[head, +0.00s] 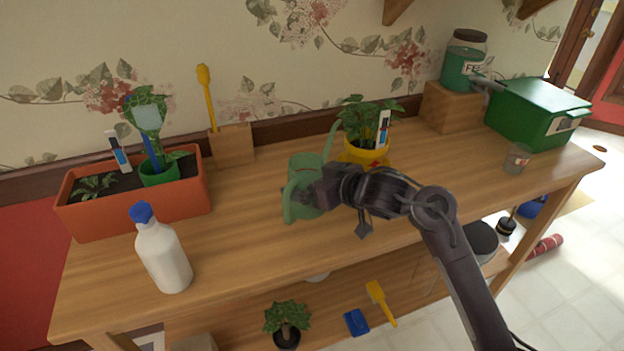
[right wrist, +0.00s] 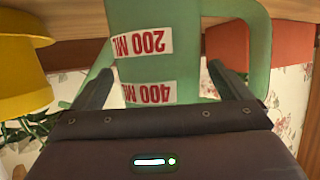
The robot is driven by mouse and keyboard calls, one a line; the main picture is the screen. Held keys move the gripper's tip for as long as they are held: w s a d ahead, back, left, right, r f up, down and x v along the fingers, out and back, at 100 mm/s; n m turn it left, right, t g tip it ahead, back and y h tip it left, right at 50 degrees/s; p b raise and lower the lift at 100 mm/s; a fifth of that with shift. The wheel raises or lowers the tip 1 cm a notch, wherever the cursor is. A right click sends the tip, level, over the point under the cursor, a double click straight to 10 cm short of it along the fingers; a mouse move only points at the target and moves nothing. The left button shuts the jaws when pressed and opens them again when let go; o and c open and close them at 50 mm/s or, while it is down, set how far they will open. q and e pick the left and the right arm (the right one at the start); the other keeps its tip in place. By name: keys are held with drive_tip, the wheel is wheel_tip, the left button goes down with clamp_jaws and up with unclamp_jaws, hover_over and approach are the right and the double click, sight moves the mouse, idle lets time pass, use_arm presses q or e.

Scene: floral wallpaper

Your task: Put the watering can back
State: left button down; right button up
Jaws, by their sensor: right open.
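The green watering can (head: 303,172) stands upright on the wooden table, near its middle, with its spout toward the yellow pot. In the right wrist view the can (right wrist: 185,60) appears upside down with red "200 ML" and "400 ML" labels. My right gripper (head: 313,192) is at the can's right side. In its wrist view the open fingers (right wrist: 160,70) lie on either side of the can's body, with a gap visible at least on the left. My arm hides part of the can. My left gripper is not in view.
A yellow pot with a plant (head: 366,152) stands close behind the can. A white bottle (head: 162,255) and an orange planter (head: 135,213) are at left. A wooden block (head: 232,148), a green box (head: 535,115) and a small glass (head: 516,160) are also on the table (head: 235,245).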

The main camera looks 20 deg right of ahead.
drive_tip(key=shift+r, duration=0.25)
use_arm(q)
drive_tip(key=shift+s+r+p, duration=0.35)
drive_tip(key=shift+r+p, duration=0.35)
drive_tip(key=shift+p, duration=0.2)
use_arm(e)
drive_tip(key=v, duration=1.2)
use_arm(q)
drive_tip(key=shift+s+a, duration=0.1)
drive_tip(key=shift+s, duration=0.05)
use_arm(e)
drive_tip(key=shift+f, duration=0.15)
